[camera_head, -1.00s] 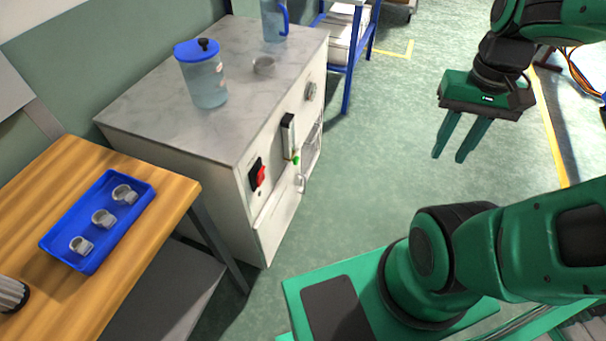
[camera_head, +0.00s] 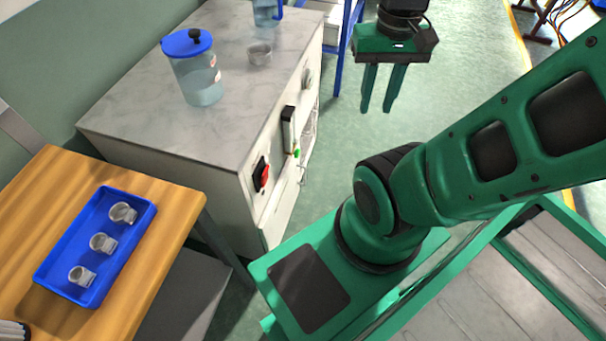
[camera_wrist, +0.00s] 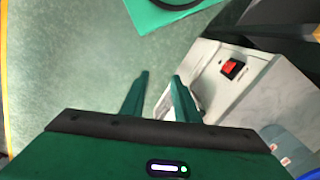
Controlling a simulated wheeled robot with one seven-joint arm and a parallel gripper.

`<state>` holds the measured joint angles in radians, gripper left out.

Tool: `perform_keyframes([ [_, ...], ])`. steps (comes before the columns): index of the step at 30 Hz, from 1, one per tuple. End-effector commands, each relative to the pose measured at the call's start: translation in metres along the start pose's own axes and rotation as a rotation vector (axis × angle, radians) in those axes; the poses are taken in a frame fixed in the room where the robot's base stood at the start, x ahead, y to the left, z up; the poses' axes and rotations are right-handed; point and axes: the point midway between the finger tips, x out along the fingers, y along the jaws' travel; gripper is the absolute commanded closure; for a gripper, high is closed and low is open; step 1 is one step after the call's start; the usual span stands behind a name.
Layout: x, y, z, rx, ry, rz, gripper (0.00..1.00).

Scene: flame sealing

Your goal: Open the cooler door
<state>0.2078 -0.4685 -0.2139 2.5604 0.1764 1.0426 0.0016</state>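The cooler is a white-grey cabinet (camera_head: 215,165) with a marble-like top. Its front faces right and carries a black vertical handle (camera_head: 288,128), a red switch (camera_head: 262,174), a green button and a round dial (camera_head: 307,78). The front is seen at a steep slant, and the door looks closed. My gripper (camera_head: 377,108) hangs in front of the cabinet, to the right of its front face, fingers down, apart and empty. In the wrist view the two fingers (camera_wrist: 160,85) show a gap, with the cabinet's side and red switch (camera_wrist: 232,68) at the right.
A blue-lidded jar (camera_head: 196,72), a small glass dish (camera_head: 260,54) and a blue-handled jug (camera_head: 267,12) stand on the cabinet. A wooden table (camera_head: 35,215) at left holds a blue tray (camera_head: 62,282) with several small clear pieces. Green floor in front is clear.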

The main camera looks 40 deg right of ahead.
Motion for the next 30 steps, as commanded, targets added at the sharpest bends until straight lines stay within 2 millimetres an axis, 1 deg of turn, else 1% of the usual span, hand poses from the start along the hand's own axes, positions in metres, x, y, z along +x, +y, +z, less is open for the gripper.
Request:
perform_keyframes([
  [1,-0.004,0.005,0.007,-0.004,0.011,-0.007,0.72],
  [2,-0.004,0.005,0.006,-0.008,0.012,-0.007,0.72],
  [5,-0.001,0.003,-0.006,-0.046,0.013,-0.003,0.72],
  [8,0.007,-0.006,-0.027,-0.116,0.012,0.0,0.72],
  [14,0.035,-0.019,-0.085,-0.309,0.02,-0.005,0.72],
  [18,0.063,-0.029,-0.124,-0.443,0.028,-0.017,0.72],
  [23,0.101,-0.039,-0.165,-0.592,0.04,-0.038,0.72],
  [27,0.141,-0.048,-0.196,-0.716,0.055,-0.062,0.72],
  [29,0.159,-0.051,-0.208,-0.768,0.062,-0.073,0.72],
  [30,0.172,-0.053,-0.216,-0.802,0.068,-0.082,0.72],
])
